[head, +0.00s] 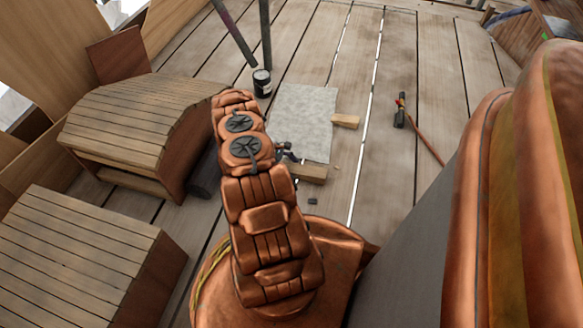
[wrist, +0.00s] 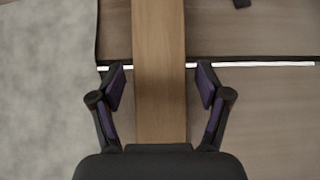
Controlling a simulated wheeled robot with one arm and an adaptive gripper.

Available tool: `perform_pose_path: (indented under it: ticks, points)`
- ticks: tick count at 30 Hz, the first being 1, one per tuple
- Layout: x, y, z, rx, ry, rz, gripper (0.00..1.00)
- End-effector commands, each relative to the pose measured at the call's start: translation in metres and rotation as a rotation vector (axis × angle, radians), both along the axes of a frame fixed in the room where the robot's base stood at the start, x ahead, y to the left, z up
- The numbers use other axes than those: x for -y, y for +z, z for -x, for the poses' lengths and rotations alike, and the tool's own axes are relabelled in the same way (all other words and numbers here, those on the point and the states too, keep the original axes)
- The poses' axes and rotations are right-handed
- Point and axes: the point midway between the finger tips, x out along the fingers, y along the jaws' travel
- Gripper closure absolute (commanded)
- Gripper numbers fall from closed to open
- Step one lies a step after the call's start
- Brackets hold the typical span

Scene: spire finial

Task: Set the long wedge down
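The long wedge is a plain light-brown wooden piece. In the wrist view the long wedge (wrist: 160,50) runs from the top edge down between my fingers. My gripper (wrist: 160,84) is open, with one finger on each side and a visible gap to the wood on both sides. In the head view the wedge (head: 312,173) shows beside the end of my arm, close to the floor; my arm hides its left part. My gripper (head: 288,154) is small and partly hidden there. I cannot tell whether the wedge's whole underside touches the floor.
A grey mat (head: 302,110) lies on the plank floor, with a shorter wooden block (head: 345,121) at its right edge. A dark can (head: 262,83) stands behind. A long-handled tool (head: 400,110) lies right. Slatted wooden boxes (head: 150,105) stand left.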

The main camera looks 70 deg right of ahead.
Motion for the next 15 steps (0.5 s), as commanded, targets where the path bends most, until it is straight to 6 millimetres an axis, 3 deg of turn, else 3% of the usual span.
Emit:
perform_pose_path:
  ticks: [10,15]
  points:
    - [0.000,0.003,0.001,-0.001,-0.001,0.000,0.23]
    - [-0.001,0.024,-0.019,0.000,0.003,0.003,0.23]
